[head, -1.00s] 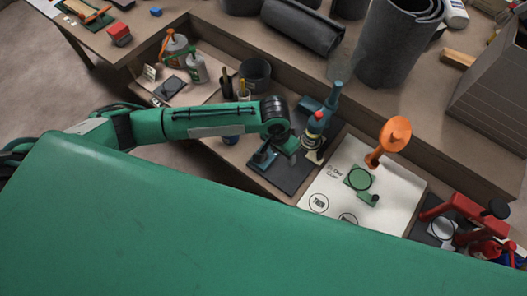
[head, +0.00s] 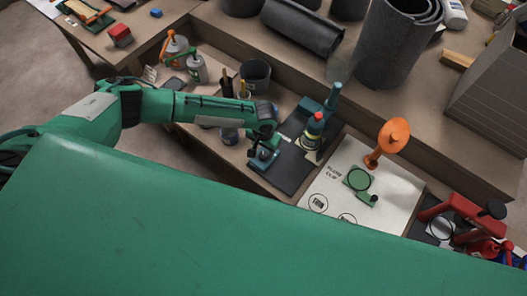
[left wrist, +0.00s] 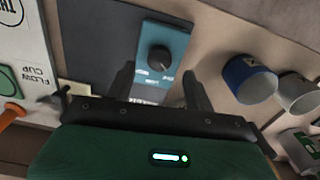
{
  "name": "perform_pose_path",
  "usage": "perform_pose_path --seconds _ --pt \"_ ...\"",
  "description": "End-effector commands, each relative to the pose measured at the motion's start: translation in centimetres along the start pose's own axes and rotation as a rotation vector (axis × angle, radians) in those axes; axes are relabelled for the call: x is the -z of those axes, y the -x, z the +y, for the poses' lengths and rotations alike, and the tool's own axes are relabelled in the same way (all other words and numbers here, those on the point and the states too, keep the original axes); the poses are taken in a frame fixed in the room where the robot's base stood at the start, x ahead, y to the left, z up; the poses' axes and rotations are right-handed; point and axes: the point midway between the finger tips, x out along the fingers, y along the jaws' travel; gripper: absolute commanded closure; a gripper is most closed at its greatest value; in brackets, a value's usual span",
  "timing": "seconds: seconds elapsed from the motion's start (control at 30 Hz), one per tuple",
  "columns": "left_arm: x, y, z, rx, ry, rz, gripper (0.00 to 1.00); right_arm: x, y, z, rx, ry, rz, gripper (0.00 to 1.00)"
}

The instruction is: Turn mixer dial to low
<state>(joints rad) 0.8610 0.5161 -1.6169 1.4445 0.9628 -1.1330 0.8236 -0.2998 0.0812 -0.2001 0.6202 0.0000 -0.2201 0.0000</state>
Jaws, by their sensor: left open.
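The mixer dial (left wrist: 160,58) is a round black knob on a teal control box (left wrist: 172,38). Small markings on the box are too blurred to read. In the head view the box (head: 263,158) sits at the near left end of a dark base plate (head: 287,172). My left gripper (left wrist: 158,82) is open and empty, its two fingers on either side of the dial as seen from the wrist. The fingers look short of the dial; I cannot tell the exact gap. In the head view the left gripper (head: 264,144) hangs over the box and partly hides it. My right gripper is not in view.
A white sheet (head: 325,192) with an orange stand (head: 390,137) lies to the right. A blue cup (left wrist: 248,80) and a pale cup (left wrist: 297,93) stand near the gripper.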

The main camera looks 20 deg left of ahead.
Motion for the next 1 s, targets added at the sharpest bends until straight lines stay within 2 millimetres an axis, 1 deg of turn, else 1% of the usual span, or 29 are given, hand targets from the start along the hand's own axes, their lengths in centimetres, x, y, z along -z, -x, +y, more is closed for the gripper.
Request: perform_pose_path --seconds 0.03,0.1,0.2,0.3,0.43,0.67,0.7,0.77,0.8,0.9,1.0 --pt "0.0 -0.9 0.0 0.001 0.0 -0.001 0.46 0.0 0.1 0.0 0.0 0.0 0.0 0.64" --pt "0.0 -1.9 0.0 0.001 -0.001 0.0 0.46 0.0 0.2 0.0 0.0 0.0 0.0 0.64" --pt "0.0 -3.0 0.0 0.001 -0.001 -0.001 0.46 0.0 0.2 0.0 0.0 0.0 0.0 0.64" --pt "0.0 -3.7 0.0 0.001 -0.001 0.0 0.46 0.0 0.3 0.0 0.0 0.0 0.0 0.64" --pt "0.0 -4.1 0.0 0.0 -0.002 0.0 0.46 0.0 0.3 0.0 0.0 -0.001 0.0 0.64" --pt "0.0 -4.2 0.0 0.0 -0.001 0.0 0.46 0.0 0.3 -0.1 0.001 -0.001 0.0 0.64" --pt "0.0 -4.1 0.0 0.0 -0.001 0.0 0.54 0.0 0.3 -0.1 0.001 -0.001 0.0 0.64" --pt "0.0 -4.1 0.0 0.0 -0.001 0.0 0.66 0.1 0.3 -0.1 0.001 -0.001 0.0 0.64" --pt "0.0 -4.1 0.0 0.0 -0.001 0.001 0.74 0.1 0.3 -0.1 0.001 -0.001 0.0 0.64" --pt "0.0 -4.1 0.0 0.0 -0.001 0.001 0.91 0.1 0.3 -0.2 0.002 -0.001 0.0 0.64" --pt "0.0 -4.1 0.0 0.0 -0.002 0.0 0.91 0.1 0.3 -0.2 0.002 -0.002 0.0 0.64"
